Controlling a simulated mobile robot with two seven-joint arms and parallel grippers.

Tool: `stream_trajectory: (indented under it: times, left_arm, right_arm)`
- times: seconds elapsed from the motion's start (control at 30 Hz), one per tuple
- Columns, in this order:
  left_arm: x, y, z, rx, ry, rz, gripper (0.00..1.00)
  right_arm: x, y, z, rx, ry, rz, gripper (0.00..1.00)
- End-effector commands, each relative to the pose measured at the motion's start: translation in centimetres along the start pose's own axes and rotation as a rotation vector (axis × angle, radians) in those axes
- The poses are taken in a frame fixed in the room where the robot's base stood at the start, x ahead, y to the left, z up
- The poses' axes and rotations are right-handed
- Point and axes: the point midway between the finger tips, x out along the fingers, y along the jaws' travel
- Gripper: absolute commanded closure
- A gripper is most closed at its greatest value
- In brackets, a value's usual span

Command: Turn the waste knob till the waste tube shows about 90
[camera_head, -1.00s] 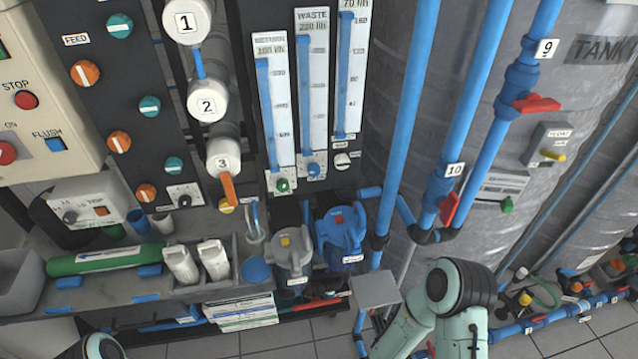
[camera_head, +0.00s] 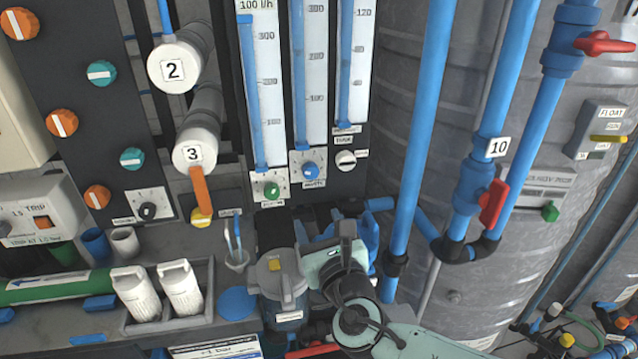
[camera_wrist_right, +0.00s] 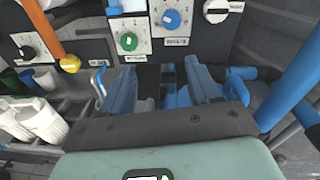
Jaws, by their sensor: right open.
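The waste knob (camera_head: 310,170) is blue and sits under the middle tube on the black panel. It also shows near the top of the right wrist view (camera_wrist_right: 172,20). The waste tube (camera_head: 316,90) is white with a blue column; its top and reading are cut off now. My right gripper (camera_head: 338,238) is below the knob, in front of the blue pump, apart from the knob. In the right wrist view its two fingers (camera_wrist_right: 160,82) stand apart with nothing held between them. My left gripper is not in view.
A green knob (camera_head: 271,189) is left of the waste knob and a white knob (camera_head: 346,158) right of it. A grey pump housing (camera_head: 280,285) stands below, beside my right gripper. The blue vertical pipe (camera_head: 418,130) rises on the right. The valve with orange handle (camera_head: 202,190) is left.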

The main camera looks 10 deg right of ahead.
Motion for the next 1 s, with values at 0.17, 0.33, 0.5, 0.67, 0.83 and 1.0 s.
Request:
stream_trajectory:
  times: [0.17, 0.33, 0.5, 0.67, 0.83, 1.0]
  left_arm:
    - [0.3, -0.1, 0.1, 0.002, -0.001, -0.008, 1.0]
    - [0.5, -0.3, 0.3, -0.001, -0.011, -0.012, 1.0]
    - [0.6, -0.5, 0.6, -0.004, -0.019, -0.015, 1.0]
    - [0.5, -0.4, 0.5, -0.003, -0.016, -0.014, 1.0]
    - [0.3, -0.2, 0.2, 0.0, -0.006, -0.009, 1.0]
    - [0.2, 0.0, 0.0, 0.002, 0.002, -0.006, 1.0]
  right_arm:
    - [0.4, -2.0, 1.6, -0.059, -0.06, -0.059, 0.39]
    - [2.8, -2.1, 1.6, -0.058, -0.057, -0.058, 0.39]
    - [6.4, -2.3, 1.7, -0.056, -0.055, -0.058, 0.39]
    - [9.5, -2.4, 1.9, -0.056, -0.055, -0.057, 0.39]
    - [11.8, -2.6, 2.1, -0.056, -0.055, -0.057, 0.39]
    - [13.0, -2.6, 2.2, -0.055, -0.056, -0.057, 0.39]
